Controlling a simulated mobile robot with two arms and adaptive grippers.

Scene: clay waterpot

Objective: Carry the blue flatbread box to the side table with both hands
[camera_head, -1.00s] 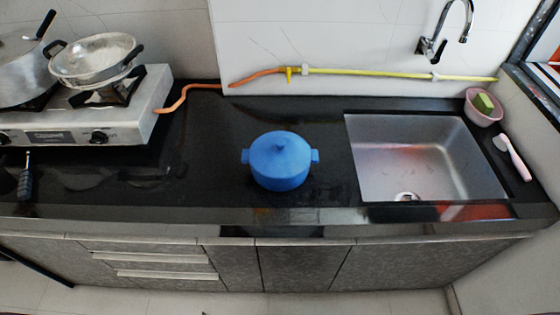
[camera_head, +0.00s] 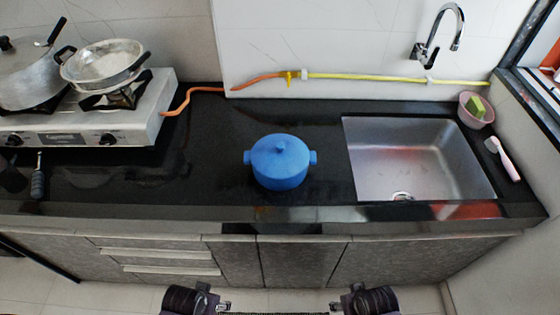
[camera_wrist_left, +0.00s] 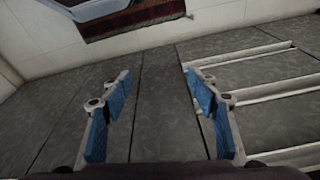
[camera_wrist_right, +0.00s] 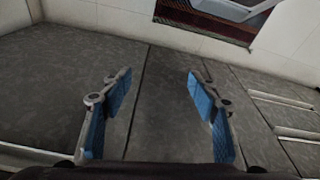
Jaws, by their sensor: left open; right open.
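The blue flatbread box (camera_head: 281,163) is a round, lidded pot-like container with a knob on top and a small handle on each side. It stands upright on the black counter, left of the sink. My left gripper (camera_head: 224,306) and right gripper (camera_head: 337,304) are low at the bottom of the head view, in front of the cabinets and apart from the box. In the left wrist view the left gripper (camera_wrist_left: 160,85) has its blue-padded fingers spread and empty. In the right wrist view the right gripper (camera_wrist_right: 158,85) is likewise spread and empty. No side table is recognisable.
A stove (camera_head: 90,120) with metal pans stands at the left. The sink (camera_head: 415,160) is right of the box, with a pink bowl (camera_head: 476,110) and brush (camera_head: 503,158) beyond. The black counter (camera_head: 215,170) around the box is clear. A yellow-orange hose (camera_head: 380,77) runs along the wall.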

